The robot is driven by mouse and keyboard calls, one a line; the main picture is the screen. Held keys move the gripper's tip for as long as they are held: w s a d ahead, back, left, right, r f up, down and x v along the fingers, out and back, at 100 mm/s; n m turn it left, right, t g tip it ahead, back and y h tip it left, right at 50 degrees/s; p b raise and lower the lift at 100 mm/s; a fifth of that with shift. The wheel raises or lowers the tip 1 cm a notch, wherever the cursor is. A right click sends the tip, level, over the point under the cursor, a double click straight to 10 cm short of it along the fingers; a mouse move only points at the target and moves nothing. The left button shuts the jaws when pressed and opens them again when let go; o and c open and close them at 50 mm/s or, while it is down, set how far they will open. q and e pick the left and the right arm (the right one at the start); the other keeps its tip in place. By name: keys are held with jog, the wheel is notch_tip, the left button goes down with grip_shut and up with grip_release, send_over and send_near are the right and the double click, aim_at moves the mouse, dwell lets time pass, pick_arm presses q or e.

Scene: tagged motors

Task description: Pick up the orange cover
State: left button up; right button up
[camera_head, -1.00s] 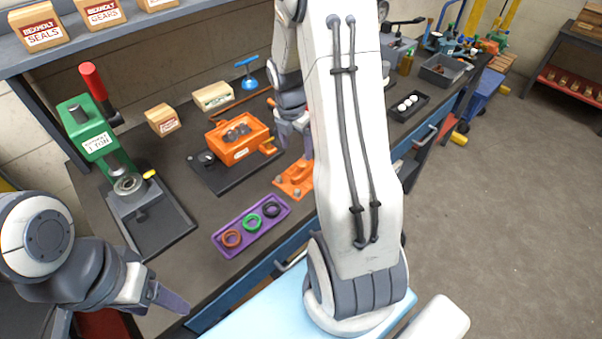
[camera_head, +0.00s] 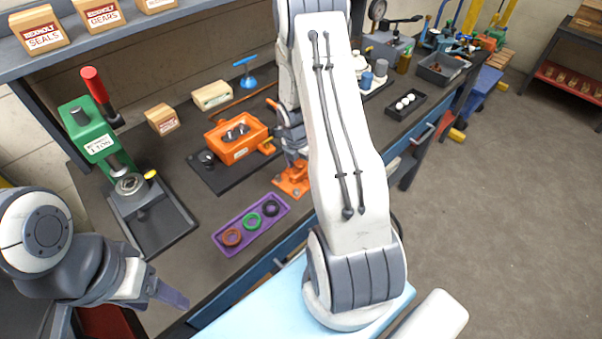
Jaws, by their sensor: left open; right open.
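The orange cover (camera_head: 283,183) lies on the dark workbench, right of the purple tray, and is partly hidden by my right gripper. My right gripper (camera_head: 297,163) points down right over the cover, open; whether its fingers touch the cover cannot be told. My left gripper (camera_head: 176,296) is open and empty, low at the left in front of the bench edge, far from the cover.
An orange motor housing (camera_head: 236,149) sits on a black plate left of the cover. A green press (camera_head: 90,133) stands at the left. My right arm hides part of the bench.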

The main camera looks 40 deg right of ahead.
grip_shut()
jog(key=shift+w+r, duration=0.1)
dwell(1.2)
